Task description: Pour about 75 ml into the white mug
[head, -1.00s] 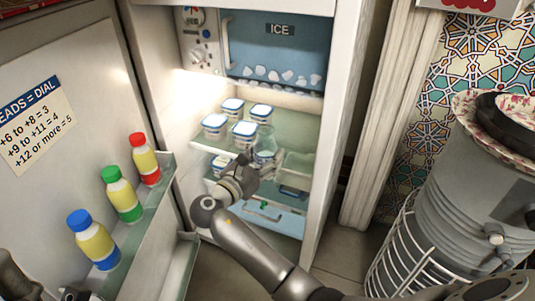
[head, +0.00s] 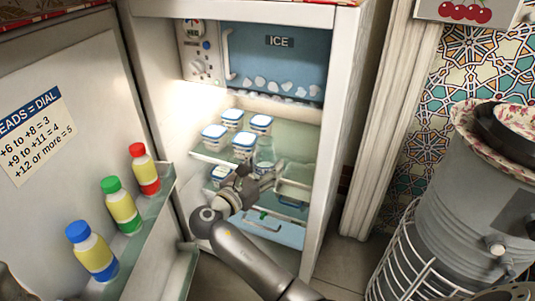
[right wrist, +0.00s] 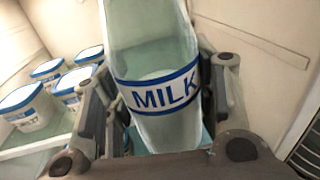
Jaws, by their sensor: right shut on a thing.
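A clear glass milk bottle (head: 265,155) stands upright at the front of the fridge shelf. In the right wrist view the bottle (right wrist: 165,85) fills the middle, with a blue and white MILK band. My right gripper (head: 262,179) reaches in from below. In the right wrist view the right gripper (right wrist: 160,100) has a finger on each side of the bottle and is shut on it around the band. The bottle's top is cut off in the wrist view. I do not see the white mug. My left gripper is not in view.
Several white tubs with blue lids (head: 243,143) stand left of the bottle. A clear bin (head: 294,187) is to its right. The open fridge door (head: 70,110) at left holds several capped bottles (head: 122,202). A grey metal cylinder (head: 455,195) stands right, outside the fridge.

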